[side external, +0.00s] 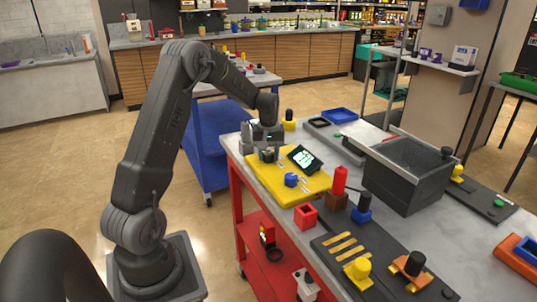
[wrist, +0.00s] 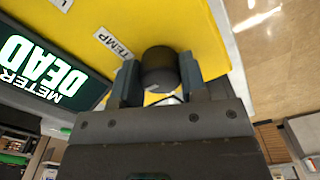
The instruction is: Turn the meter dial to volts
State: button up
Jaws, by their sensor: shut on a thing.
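The yellow meter (side external: 268,178) lies on the grey bench. Its tilted dark screen (side external: 305,158) also shows in the wrist view (wrist: 45,70), where it reads "METER DEAD". My gripper (side external: 263,158) is over the meter's far left end. In the wrist view its two fingers stand on either side of a dark round dial (wrist: 159,66) and are shut on it. A short white mark shows on the dial near the fingers. A white label reading "TEMP" (wrist: 113,43) is beside the dial. Other labels are cut off or hidden. A blue knob (side external: 291,179) sits nearer the meter's front.
A red block (side external: 305,215) and a red cylinder (side external: 340,181) stand close to the meter's right side. A dark grey bin (side external: 408,175) is farther right. A black mat with brass strips (side external: 344,245) lies at the front. A blue tray (side external: 339,115) is behind.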

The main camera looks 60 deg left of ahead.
aim_at(269, 153)
jog(key=shift+r, duration=0.1)
jog(key=o, duration=0.9)
notch_tip(269, 153, up, 14)
jog(key=shift+f, duration=0.1)
dwell(0.4)
jog(key=s+d+r+m+t, duration=0.1)
jog(key=s+d+r+m, duration=0.2)
jog(key=d, duration=0.6)
jog(key=s+d+r+m+t, duration=0.1)
jog(key=s+d+r+m, duration=0.25)
jog(key=d, duration=0.55)
jog(key=s+d+f+m+t, duration=0.1)
jog(key=s+d+m, duration=0.1)
jog(key=s+d, duration=0.2)
jog(key=s+d+f+m+t, duration=0.1)
jog(key=s+d+m, duration=0.1)
jog(key=s+d, duration=0.2)
jog(key=s+d+f+m+t, duration=0.1)
jog(key=s+d+m, duration=0.1)
jog(key=s+d, duration=0.2)
jog(key=shift+s+d+f+t, duration=0.1)
jog(key=shift+s+f+t, duration=0.05)
jog(key=shift+s, duration=0.3)
jog(key=shift+s+d+f+t, duration=0.1)
jog(key=shift+s+f+t, duration=0.05)
jog(key=shift+s, duration=0.25)
